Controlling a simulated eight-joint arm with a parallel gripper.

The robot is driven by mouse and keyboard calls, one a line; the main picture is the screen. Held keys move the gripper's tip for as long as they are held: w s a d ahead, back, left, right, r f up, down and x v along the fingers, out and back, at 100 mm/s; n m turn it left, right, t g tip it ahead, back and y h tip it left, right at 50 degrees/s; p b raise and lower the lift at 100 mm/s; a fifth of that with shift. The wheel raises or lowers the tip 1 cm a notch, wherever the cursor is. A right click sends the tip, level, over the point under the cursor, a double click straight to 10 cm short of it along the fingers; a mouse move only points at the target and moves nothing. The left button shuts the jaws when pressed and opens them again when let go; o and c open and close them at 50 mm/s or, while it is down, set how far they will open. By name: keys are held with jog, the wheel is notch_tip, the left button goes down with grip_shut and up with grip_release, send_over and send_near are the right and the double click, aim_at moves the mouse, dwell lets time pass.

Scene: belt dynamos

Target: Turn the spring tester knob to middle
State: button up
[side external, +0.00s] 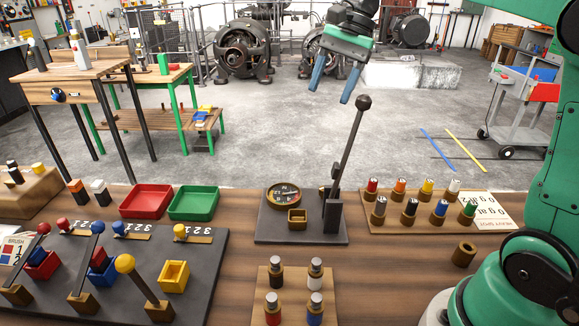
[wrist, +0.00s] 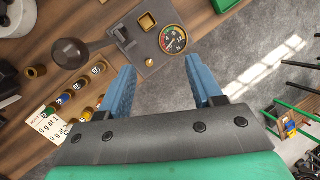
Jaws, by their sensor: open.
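The spring tester is a dark plate (side external: 265,232) on the bench with a round dial (side external: 284,194), a small wooden box (side external: 297,219) and a lever (side external: 347,150). The lever stands up, tilted to the right, with a black ball knob (side external: 363,102) on top. In the wrist view the knob (wrist: 70,52) is left of the fingers and the dial (wrist: 172,39) is ahead of them. My gripper (side external: 329,96) is open and empty, at upper left of the knob in the side view and apart from it. It also shows in the wrist view (wrist: 167,65).
A rack (side external: 480,220) of several coloured-top cylinders stands right of the tester, another (side external: 262,300) in front. Red (side external: 147,201) and green (side external: 194,203) trays lie left, near a board (side external: 205,300) with ball-topped levers. A wooden ring (side external: 464,254) sits at right.

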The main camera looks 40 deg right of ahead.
jog(key=d+f+m, duration=0.1)
jog(key=d+m, duration=0.4)
jog(key=m, duration=0.2)
jog(key=f, duration=1.6)
jog(key=shift+w+a, duration=0.15)
jog(key=shift+w, duration=0.2)
jog(key=shift+x, duration=2.85)
grip_shut()
